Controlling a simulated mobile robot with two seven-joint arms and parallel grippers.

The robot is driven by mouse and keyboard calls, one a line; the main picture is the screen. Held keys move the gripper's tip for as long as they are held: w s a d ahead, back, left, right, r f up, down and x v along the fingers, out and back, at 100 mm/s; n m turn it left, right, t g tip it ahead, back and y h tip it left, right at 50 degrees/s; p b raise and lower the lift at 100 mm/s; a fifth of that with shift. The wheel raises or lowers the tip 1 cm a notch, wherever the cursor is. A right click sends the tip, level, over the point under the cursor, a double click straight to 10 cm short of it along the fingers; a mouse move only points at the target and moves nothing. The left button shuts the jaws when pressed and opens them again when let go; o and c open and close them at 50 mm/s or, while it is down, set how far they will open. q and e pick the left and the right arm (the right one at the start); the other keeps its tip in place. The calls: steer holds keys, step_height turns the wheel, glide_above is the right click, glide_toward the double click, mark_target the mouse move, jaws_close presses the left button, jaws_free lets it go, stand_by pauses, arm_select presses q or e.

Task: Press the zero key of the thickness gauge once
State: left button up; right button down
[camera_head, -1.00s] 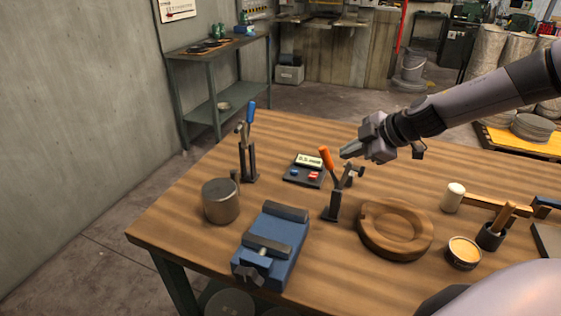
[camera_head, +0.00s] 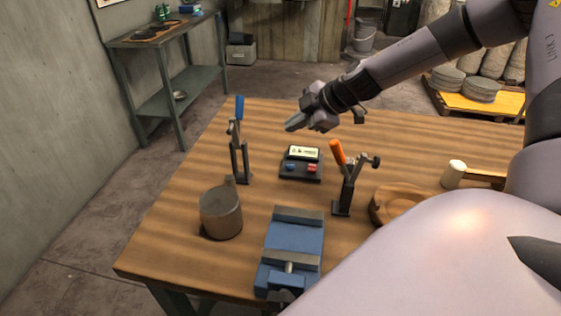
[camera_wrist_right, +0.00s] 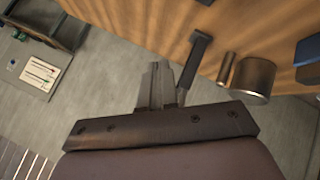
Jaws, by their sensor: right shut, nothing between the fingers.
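The thickness gauge (camera_head: 301,176) is a small dark box on the wooden table in the head view. It has a lit display (camera_head: 303,153), a blue key (camera_head: 290,167) and a red key (camera_head: 312,168); labels are too small to read. My right gripper (camera_head: 289,127) is shut and empty. It is in the air, appearing just beyond the gauge's display, apart from it. In the right wrist view its fingers (camera_wrist_right: 160,86) point up the picture, with no gauge visible there. My left gripper is not in view.
A blue-handled clamp (camera_head: 239,155) stands left of the gauge, an orange-handled clamp (camera_head: 345,183) right of it. A metal cylinder (camera_head: 221,214), blue vise (camera_head: 292,245) and wooden ring (camera_head: 393,204) are nearer. The table beyond the gauge is clear.

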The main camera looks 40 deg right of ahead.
stand_by(0.3)
steer(key=shift+f, duration=0.1)
steer(key=b, duration=0.6)
glide_above(294, 167)
step_height(294, 167, down, 8)
steer(key=shift+r, duration=0.15)
steer(key=shift+f+b, duration=0.35)
steer(key=shift+f, duration=0.1)
steer(key=shift+f, duration=0.1)
stand_by(1.3)
steer(key=shift+f+b, duration=0.3)
steer(key=shift+b, duration=0.1)
